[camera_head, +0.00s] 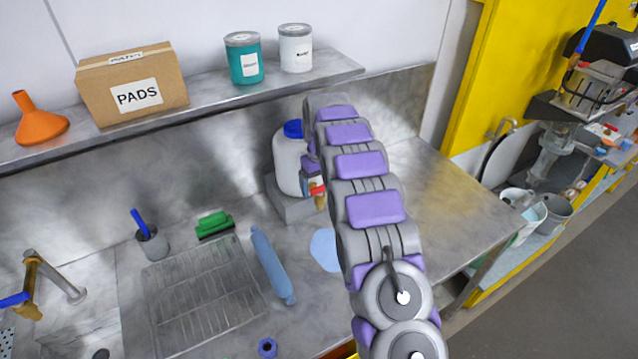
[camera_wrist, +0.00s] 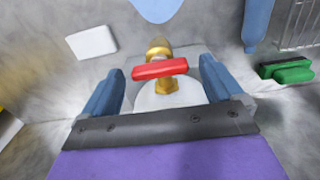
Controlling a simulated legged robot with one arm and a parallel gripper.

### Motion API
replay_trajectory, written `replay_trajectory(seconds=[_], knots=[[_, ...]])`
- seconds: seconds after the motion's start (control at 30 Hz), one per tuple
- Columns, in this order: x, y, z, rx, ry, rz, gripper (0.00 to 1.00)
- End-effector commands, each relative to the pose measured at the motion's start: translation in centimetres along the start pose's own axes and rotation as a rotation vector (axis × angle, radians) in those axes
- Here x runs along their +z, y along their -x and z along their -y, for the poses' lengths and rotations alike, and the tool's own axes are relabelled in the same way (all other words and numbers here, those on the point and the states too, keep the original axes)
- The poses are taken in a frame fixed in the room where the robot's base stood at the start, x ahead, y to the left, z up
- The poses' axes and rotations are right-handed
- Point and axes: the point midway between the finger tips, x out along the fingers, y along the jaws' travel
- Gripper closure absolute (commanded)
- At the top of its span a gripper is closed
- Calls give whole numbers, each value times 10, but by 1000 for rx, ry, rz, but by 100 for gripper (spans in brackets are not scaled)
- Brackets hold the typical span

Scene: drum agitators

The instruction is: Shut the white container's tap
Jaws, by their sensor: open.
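The white container (camera_head: 291,160) with a blue cap stands on a grey block on the metal counter, partly behind my arm. Its tap has a red handle (camera_head: 316,188) and a brass body below it. In the wrist view the red handle (camera_wrist: 160,68) lies crosswise over the brass tap body (camera_wrist: 159,48), with the white container (camera_wrist: 165,97) behind it. My gripper (camera_wrist: 162,66) is open. Its two blue fingers appear on either side of the handle, with a visible gap at each end. Whether the fingertips reach the handle's depth I cannot tell.
A light-blue cloth (camera_head: 325,249), a blue roll (camera_head: 272,265) and a green brush (camera_head: 214,224) lie near the container. A drainer (camera_head: 203,296) fills the counter's left part. The shelf (camera_head: 225,97) above holds a box, cans and a funnel.

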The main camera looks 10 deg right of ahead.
Motion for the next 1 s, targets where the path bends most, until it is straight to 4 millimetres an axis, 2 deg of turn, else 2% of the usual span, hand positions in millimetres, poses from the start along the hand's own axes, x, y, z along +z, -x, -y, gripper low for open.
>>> replay_trajectory(seconds=[0.17, 0.27, 0.7, 1.0], knots=[[0, 2, 0, 0, 0, 0, 6], [-1, 12, 0, 1, 0, -2, 6], [-2, 97, 0, 1, 0, -4, 6], [-2, 133, 0, 0, 0, 1, 6]])
